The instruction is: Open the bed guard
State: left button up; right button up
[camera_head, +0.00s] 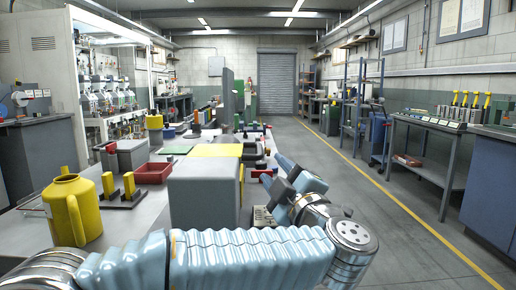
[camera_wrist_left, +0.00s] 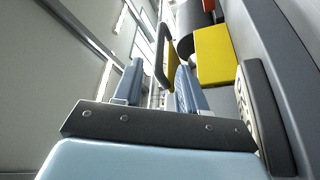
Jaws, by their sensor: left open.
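My left arm crosses the bottom of the head view, and its open left gripper (camera_head: 274,174) points away beside the bench, just right of a large grey box (camera_head: 204,192). In the left wrist view, the left gripper (camera_wrist_left: 159,72) has its two fingers apart, with a dark, yellow-edged handle (camera_wrist_left: 161,48) showing between and beyond them. I cannot tell whether they touch it. A yellow block (camera_wrist_left: 213,55) lies right of the handle. A yellow panel (camera_head: 216,150) shows behind the grey box. I cannot tell which part is the bed guard. My right gripper is out of view.
A yellow can (camera_head: 72,208), black-and-yellow fixtures (camera_head: 120,190) and a red tray (camera_head: 152,173) stand on the bench left of the grey box. Clear floor (camera_head: 390,225) lies right of my arm, with a side bench (camera_head: 430,125) beyond it.

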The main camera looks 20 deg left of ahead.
aim_at(260, 148)
pick_arm(q)
jog(key=p+x, duration=0.1)
jog(key=x, duration=0.8)
jog(key=shift+w+a+p, duration=0.25)
jog(key=shift+w+p, duration=0.05)
jog(key=shift+p, duration=0.1)
grip_shut()
